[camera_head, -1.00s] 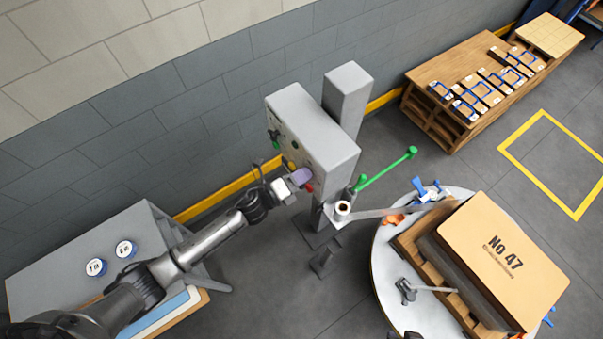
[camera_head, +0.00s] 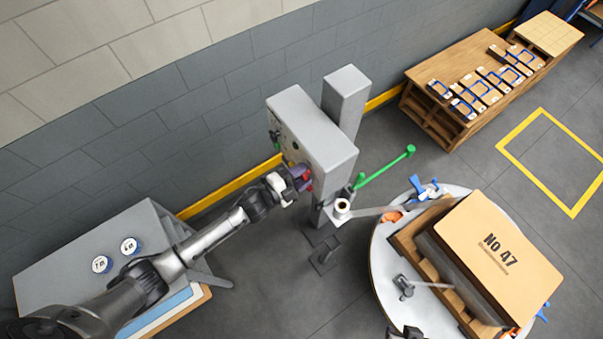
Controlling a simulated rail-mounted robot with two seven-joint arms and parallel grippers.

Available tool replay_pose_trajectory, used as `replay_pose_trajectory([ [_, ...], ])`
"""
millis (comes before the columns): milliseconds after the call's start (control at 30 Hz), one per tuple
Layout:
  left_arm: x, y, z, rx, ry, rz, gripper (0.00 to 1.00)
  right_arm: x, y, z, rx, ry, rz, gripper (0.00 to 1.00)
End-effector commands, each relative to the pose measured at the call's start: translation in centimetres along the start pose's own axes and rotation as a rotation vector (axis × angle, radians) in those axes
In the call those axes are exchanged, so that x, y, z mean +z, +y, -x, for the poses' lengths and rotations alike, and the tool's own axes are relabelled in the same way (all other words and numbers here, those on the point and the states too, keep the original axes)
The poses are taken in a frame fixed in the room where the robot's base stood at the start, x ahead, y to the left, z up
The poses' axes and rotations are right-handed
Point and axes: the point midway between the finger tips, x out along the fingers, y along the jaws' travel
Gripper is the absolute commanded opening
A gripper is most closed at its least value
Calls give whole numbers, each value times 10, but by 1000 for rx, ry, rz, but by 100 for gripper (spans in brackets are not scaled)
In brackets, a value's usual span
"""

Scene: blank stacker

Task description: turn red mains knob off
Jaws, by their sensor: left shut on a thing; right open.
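The grey control cabinet (camera_head: 322,135) stands on a post by the wall, its panel facing left and mostly turned from view. The red mains knob (camera_head: 307,176) shows as a small red patch low on that panel's near end. My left gripper (camera_head: 299,179) is at this spot, shut on the red knob; its fingers hide much of it, so the knob's angle cannot be read. A dark piece at the bottom edge appears to be my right gripper (camera_head: 404,333), open, mostly cut off by the frame and away from the cabinet.
A green-handled lever (camera_head: 387,166) sticks out right of the cabinet. A round turntable (camera_head: 383,262) carries a stack marked "No 47" (camera_head: 500,255). A grey table (camera_head: 80,240) with two round labelled discs stands left. A wooden bench (camera_head: 437,72) stands at the back right.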

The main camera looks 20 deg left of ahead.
Motion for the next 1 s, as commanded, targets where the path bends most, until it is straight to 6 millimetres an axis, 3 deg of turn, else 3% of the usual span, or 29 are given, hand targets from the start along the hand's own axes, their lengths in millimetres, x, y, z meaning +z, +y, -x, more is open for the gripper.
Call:
replay_pose_trajectory([
  [300, 0, -1, 0, 0, 1, 106, 18, -1, 2, 3, 4, -1, 5, 43],
  [867, 0, 0, 0, 0, 0, 131, 18, -2, 0, 4, -2, 1, -2, 43],
  [900, 0, 0, 0, 0, 0, 131, 45, -2, -1, 4, -2, 1, -3, 43],
  [1000, 0, 0, 0, 0, 0, 130, 54, -2, -1, 4, -3, 1, -4, 43],
])
